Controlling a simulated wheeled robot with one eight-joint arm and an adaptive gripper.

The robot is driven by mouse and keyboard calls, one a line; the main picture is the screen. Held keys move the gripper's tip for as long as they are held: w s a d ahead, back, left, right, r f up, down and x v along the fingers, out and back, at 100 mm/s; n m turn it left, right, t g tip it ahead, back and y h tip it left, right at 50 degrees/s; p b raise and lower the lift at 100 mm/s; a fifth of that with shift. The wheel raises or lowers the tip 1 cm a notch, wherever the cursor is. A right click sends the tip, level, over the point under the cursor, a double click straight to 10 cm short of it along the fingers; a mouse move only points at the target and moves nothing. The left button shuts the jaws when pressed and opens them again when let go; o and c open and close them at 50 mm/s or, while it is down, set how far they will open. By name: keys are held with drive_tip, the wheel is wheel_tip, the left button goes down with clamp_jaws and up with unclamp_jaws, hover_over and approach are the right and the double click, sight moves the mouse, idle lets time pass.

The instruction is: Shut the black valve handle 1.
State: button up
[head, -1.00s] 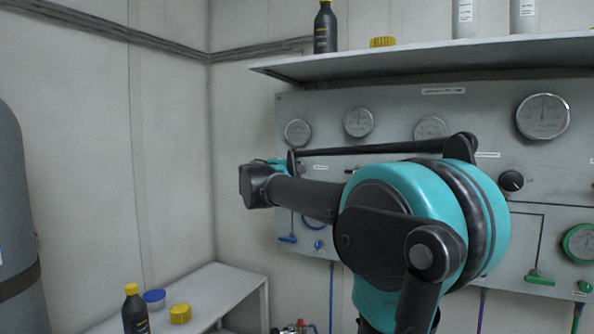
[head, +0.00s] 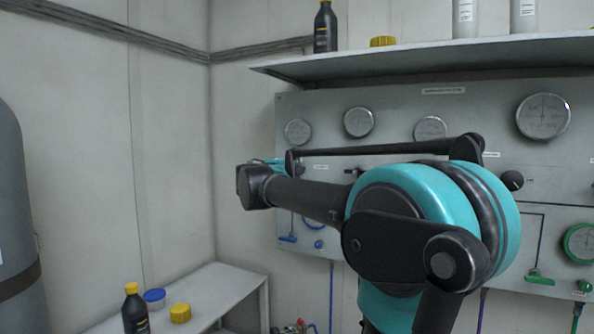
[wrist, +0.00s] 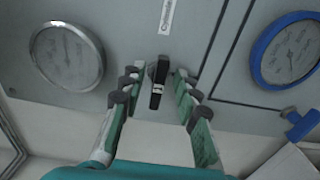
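A black valve handle (wrist: 157,84) stands out from the grey panel in the wrist view. It lies between the two fingertips of my gripper (wrist: 155,84), below a white label. My gripper is open, with a finger on each side of the handle and gaps visible, the left one narrower. In the head view my gripper is mostly hidden behind my wrist. Another small black handle (head: 353,171) shows on the panel just above my forearm.
The panel (head: 400,100) carries several gauges, a black knob (head: 512,180), blue valve handles (head: 288,238) and a green one (head: 540,280). A blue-rimmed gauge (wrist: 287,50) is at right in the wrist view. A shelf (head: 430,62) overhangs the panel; a bench (head: 225,285) stands at left.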

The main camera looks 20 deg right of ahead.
drive_tip(key=v, duration=1.1)
